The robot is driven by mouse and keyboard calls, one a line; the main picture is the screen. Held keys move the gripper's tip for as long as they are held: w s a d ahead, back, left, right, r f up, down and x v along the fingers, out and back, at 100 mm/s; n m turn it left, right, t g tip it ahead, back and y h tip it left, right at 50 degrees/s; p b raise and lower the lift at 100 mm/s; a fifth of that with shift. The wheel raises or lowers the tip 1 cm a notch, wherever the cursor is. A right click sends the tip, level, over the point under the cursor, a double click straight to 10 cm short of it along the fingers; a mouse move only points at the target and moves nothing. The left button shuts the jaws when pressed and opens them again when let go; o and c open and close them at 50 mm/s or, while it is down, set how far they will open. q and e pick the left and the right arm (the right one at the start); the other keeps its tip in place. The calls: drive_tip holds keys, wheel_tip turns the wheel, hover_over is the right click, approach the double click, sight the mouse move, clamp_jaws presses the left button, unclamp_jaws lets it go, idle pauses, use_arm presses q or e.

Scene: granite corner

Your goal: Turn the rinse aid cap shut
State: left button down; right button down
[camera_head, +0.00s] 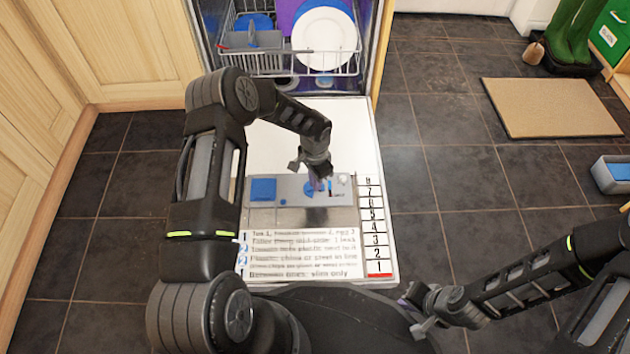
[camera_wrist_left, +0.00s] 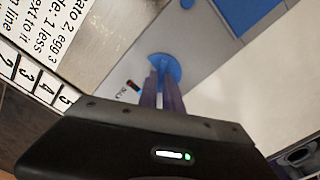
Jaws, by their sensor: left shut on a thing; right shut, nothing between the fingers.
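The rinse aid cap is a round blue cap (camera_wrist_left: 165,68) with a raised grip, set in the grey dispenser panel (camera_head: 290,190) on the open dishwasher door. It also shows in the head view (camera_head: 309,188), partly hidden by my left gripper (camera_head: 318,182). My left gripper, seen in its wrist view too (camera_wrist_left: 160,80), points down with its fingers shut on the cap's grip. A small dark and red mark (camera_wrist_left: 133,86) is on the panel beside the cap. My right gripper (camera_head: 412,312) is shut and empty, low at the right, away from the door.
A blue square lid (camera_head: 263,189) is left of the cap on the panel. The door (camera_head: 350,130) carries a printed text sheet (camera_head: 300,255) and a numbered strip (camera_head: 376,235). A rack (camera_head: 275,62) holds a white plate (camera_head: 324,38). Floor to the right is clear up to a mat (camera_head: 550,107).

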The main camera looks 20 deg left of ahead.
use_arm(q)
drive_tip(key=m, duration=0.6)
drive_tip(key=shift+s, duration=0.1)
idle(0.4)
drive_tip(key=c, duration=1.5)
unclamp_jaws()
drive_tip(key=shift+r, duration=0.15)
wheel_tip(320, 180, up, 8)
drive_tip(key=p, duration=0.3)
drive_tip(key=shift+f, duration=0.2)
